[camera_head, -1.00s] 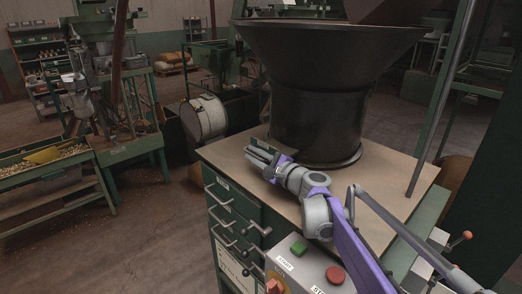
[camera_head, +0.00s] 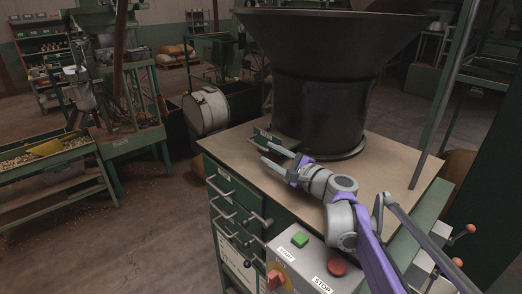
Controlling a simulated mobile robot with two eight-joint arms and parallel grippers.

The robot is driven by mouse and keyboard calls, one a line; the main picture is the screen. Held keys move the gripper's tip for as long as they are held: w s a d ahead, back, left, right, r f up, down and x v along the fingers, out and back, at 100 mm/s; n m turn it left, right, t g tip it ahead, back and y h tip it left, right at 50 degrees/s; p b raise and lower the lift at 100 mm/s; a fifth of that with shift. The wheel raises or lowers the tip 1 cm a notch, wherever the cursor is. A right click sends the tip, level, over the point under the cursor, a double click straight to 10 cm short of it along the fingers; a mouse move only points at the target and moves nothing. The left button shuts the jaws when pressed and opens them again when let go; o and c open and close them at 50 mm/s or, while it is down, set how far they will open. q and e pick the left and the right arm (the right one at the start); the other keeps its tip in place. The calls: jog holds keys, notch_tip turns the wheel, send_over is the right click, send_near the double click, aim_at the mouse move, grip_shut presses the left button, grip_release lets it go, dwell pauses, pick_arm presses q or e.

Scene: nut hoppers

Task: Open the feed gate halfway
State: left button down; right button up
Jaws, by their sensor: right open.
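A large black hopper (camera_head: 320,90) stands on a wood-topped green cabinet. A small green gate piece (camera_head: 272,139) shows at the hopper's lower left, on the table top; it is likely the feed gate, and part of it is hidden. My right gripper (camera_head: 268,157) is open just in front of this piece, its two fingers pointing left toward it. I see nothing between the fingers; whether a finger touches the piece I cannot tell. My left gripper is not in view.
The wooden top (camera_head: 390,165) is clear to the right of the hopper. A control box with a green START button (camera_head: 299,240) and a red STOP button (camera_head: 337,267) sits below my right arm. A metal post (camera_head: 445,90) stands at the right.

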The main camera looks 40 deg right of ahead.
jog(key=shift+s+d, duration=0.2)
jog(key=shift+s, duration=2.1)
jog(key=shift+f, duration=0.15)
